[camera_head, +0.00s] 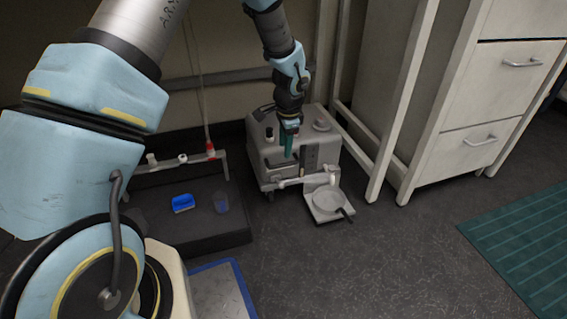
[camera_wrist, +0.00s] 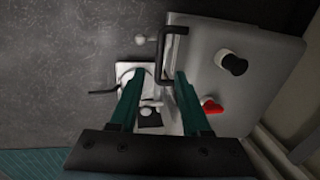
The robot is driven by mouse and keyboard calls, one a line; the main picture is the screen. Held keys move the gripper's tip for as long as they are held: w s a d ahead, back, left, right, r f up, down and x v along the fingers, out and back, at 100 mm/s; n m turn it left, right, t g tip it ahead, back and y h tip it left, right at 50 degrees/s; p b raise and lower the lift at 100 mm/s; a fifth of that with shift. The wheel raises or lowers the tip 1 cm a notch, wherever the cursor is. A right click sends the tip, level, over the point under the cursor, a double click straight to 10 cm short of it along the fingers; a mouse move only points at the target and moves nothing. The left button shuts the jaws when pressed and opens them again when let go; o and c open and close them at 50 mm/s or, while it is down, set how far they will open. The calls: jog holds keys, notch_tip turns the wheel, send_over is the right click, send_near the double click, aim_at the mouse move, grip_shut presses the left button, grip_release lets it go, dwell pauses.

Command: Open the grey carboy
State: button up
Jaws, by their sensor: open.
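The grey carboy (camera_head: 327,152) is a boxy container on the floor, with knobs or caps on top and a pale bar across its front. In the wrist view the grey carboy (camera_wrist: 262,68) shows a black-and-white cap (camera_wrist: 232,62), a red piece (camera_wrist: 210,105) and a dark handle (camera_wrist: 172,50). My gripper (camera_head: 288,145) points down over the carboy's top front. In the wrist view my gripper (camera_wrist: 160,76) has its green fingers apart, with the handle just beyond their tips. Nothing is visibly held. I cannot tell whether a finger touches the carboy.
A low pale platform with a round dish (camera_head: 328,203) adjoins the carboy's front. A dark tray (camera_head: 215,238) at left holds a blue box (camera_head: 183,203) and a clear cup (camera_head: 221,202). A white drawer cabinet (camera_head: 465,115) stands right.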

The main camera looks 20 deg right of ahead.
aim_at(283, 164)
jog(key=f, duration=0.2)
jog(key=w+f+b, duration=0.1)
jog(key=f, duration=0.1)
jog(key=f+b, duration=0.1)
jog(key=f, duration=0.2)
jog(key=shift+w, duration=0.15)
jog(key=shift+c, duration=0.4)
grip_shut()
dwell(0.8)
